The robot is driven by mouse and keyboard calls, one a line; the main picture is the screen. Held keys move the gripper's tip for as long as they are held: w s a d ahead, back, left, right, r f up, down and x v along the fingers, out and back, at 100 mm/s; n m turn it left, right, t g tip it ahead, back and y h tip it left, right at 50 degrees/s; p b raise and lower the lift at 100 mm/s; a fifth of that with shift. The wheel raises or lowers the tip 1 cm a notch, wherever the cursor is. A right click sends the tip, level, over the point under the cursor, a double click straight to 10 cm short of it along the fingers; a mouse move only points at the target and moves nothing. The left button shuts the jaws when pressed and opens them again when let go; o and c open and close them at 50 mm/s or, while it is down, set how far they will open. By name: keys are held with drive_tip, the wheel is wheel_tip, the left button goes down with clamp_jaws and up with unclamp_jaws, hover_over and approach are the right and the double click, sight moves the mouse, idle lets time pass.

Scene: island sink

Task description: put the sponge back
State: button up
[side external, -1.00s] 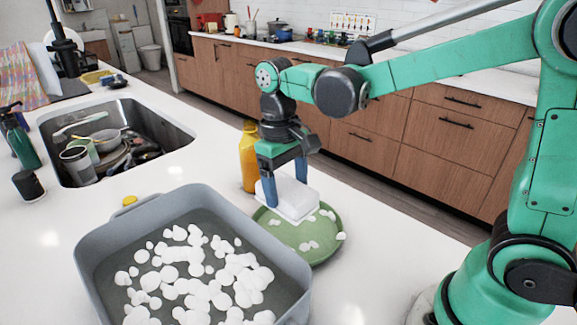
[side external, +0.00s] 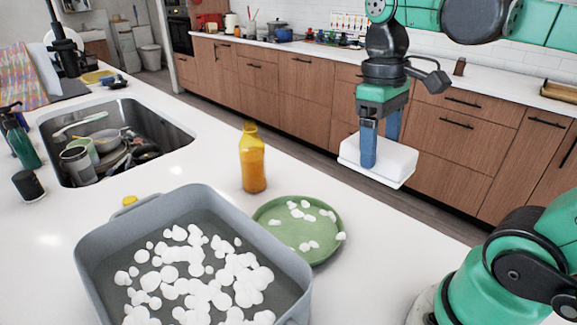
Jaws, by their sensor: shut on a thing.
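In the side external view, my gripper (side external: 380,152) is shut on a white rectangular sponge (side external: 398,163). The blue fingers straddle the sponge, which hangs in the air right of the green plate and well above the counter. The green plate (side external: 275,243) lies on the counter with several white foam blobs on it. The sponge's underside is hidden.
A grey basin (side external: 92,262) with foam blobs stands in front. An orange bottle (side external: 252,165) stands behind the plate. The sink (side external: 182,137) at left holds dishes. Dark and green soap bottles (side external: 22,145) stand beside it. The white counter (side external: 365,265) right of the plate is clear.

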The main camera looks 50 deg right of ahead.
drive_tip(key=s+r, duration=0.1)
drive_tip(key=s, duration=0.4)
drive_tip(key=f, duration=1.2)
drive_tip(key=d+f, duration=0.1)
drive_tip(key=f, duration=0.5)
drive_tip(key=shift+f, duration=0.2)
drive_tip(key=shift+s+f, duration=0.15)
drive_tip(key=shift+f, duration=0.5)
drive_tip(key=o, duration=1.1)
drive_tip(key=shift+r, duration=0.15)
